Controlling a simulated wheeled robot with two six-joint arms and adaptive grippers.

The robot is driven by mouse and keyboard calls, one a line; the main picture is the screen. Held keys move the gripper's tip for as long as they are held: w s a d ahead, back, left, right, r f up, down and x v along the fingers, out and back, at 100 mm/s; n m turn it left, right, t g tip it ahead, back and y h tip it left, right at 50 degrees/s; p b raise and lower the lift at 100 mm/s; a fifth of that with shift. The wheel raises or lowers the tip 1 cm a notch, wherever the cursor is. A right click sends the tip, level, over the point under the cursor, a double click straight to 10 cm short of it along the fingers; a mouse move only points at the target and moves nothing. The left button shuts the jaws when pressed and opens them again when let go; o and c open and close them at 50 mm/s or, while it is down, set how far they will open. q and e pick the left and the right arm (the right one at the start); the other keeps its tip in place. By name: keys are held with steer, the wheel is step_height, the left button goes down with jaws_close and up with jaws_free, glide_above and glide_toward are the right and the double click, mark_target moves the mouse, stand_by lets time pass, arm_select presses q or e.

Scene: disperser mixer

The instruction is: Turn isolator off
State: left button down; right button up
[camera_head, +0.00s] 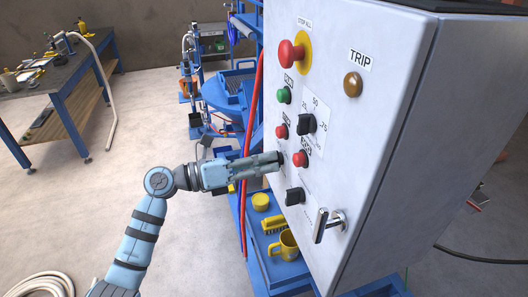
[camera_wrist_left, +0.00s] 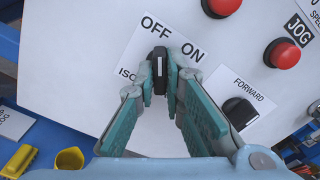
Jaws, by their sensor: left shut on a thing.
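The isolator knob (camera_wrist_left: 159,70) is black with a white mark and sits on a white label (camera_wrist_left: 128,72) reading OFF and ON in the left wrist view. The knob stands upright in that picture, its upper end towards the word OFF. My left gripper (camera_wrist_left: 161,76) is shut on the knob, one finger on each side. In the head view my left gripper (camera_head: 278,160) reaches from the left to the front of the grey control cabinet (camera_head: 375,130), and its fingers largely hide the knob. My right gripper is not in view.
Near the gripper are a red jog button (camera_head: 300,159), a black forward knob (camera_head: 295,196) and a black speed knob (camera_head: 306,124). A red stop button (camera_head: 290,54) is higher up. A metal door handle (camera_head: 330,224) sticks out below. A yellow mug (camera_head: 287,246) stands on the blue shelf.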

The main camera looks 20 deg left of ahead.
arm_select(q)
steer(key=shift+n+p, duration=0.65)
steer(key=shift+n, duration=0.15)
steer(key=c, duration=1.7)
jaws_free()
steer(key=v, duration=1.2)
